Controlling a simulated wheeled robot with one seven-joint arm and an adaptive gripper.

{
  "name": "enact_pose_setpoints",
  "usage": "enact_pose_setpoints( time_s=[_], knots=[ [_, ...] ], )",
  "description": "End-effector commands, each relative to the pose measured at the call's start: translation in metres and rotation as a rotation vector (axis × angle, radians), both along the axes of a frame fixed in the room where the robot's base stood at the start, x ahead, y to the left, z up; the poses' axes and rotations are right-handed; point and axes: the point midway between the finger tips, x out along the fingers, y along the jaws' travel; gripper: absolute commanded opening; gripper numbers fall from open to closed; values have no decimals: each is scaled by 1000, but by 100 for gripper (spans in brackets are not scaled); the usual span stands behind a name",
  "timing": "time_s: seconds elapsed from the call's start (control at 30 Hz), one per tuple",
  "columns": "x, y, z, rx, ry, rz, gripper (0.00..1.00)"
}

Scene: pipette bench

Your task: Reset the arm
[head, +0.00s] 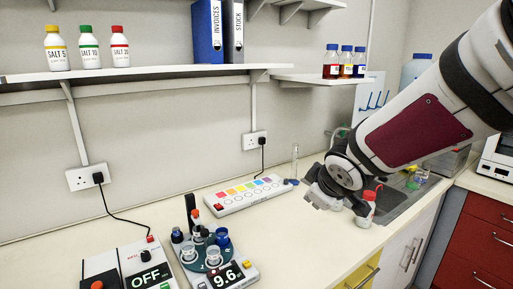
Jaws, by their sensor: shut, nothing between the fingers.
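My arm reaches in from the upper right in the head view. My gripper (322,196) is at its end, above the bench near the front edge, and is shut and empty. It is seen from behind and the side, so its fingertips are partly hidden.
A strip with coloured squares (247,194) and a glass cylinder (295,162) stand left of the gripper. A sink (398,200) lies right. Shelves (140,71) run along the wall.

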Motion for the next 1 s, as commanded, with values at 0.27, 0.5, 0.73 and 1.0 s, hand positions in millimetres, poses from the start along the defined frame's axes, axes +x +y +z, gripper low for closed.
enact_pose_setpoints(
  time_s=[0.27, 0.5, 0.73, 1.0],
  knots=[
    [-106, -59, 48, 150, 69, -372, 0],
    [-205, -67, 55, 337, 177, -595, 0],
    [-260, -56, 50, 458, 257, -679, 0],
    [-269, -53, 49, 479, 274, -691, 0]
  ],
)
